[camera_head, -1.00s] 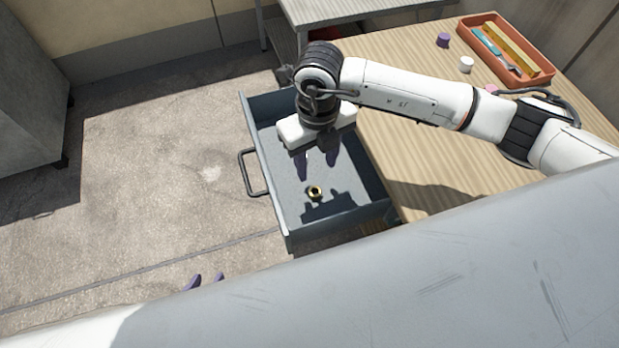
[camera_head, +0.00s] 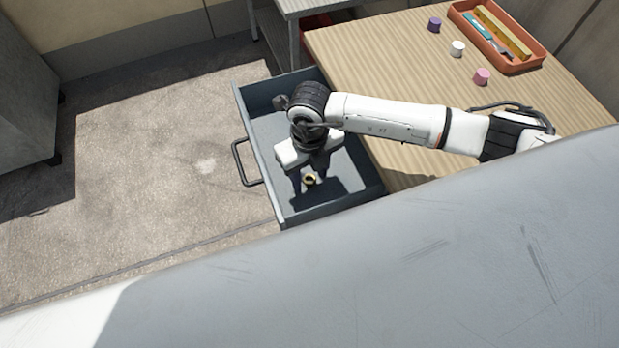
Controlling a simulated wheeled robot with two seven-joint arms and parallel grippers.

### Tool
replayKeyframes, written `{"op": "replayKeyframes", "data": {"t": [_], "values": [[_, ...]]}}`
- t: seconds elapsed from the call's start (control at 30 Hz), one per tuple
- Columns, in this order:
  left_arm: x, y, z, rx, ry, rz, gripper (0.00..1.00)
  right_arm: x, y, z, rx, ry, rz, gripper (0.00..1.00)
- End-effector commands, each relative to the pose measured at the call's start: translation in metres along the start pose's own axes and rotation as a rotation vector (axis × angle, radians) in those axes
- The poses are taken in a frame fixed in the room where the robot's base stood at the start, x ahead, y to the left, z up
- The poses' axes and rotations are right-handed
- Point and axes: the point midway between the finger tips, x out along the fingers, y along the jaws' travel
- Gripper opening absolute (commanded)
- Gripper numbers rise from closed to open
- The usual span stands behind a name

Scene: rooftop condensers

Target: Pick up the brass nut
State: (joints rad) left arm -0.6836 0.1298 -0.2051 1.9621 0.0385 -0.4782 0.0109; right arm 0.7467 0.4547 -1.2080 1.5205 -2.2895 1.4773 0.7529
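The brass nut (camera_head: 309,179) lies on the floor of the open grey-blue drawer (camera_head: 345,200), toward the drawer's near end. The fingers are partly lost in shadow. My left gripper is not in view.
The drawer walls stand close around my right gripper, with its handle (camera_head: 243,163) on the left. The wooden tabletop (camera_head: 380,60) holds a purple cap (camera_head: 434,25), a white cap (camera_head: 457,48), a pink cap (camera_head: 482,76) and an orange tray (camera_head: 537,66).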

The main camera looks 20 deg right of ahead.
Motion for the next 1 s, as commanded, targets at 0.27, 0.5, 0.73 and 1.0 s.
{"op": "replayKeyframes", "data": {"t": [0.27, 0.5, 0.73, 1.0], "values": [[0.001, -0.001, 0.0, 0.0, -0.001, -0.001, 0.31, -0.001, 0.0, 0.0, 0.0, 0.0, 0.0, 0.0], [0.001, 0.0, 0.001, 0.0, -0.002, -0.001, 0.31, -0.003, 0.0, 0.001, 0.0, -0.001, 0.0, 0.0], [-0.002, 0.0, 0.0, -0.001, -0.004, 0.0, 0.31, -0.037, 0.0, 0.002, -0.001, -0.006, 0.001, 0.0], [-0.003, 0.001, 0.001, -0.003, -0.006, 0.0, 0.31, -0.087, -0.001, 0.001, -0.001, -0.003, 0.0, 0.0]]}}
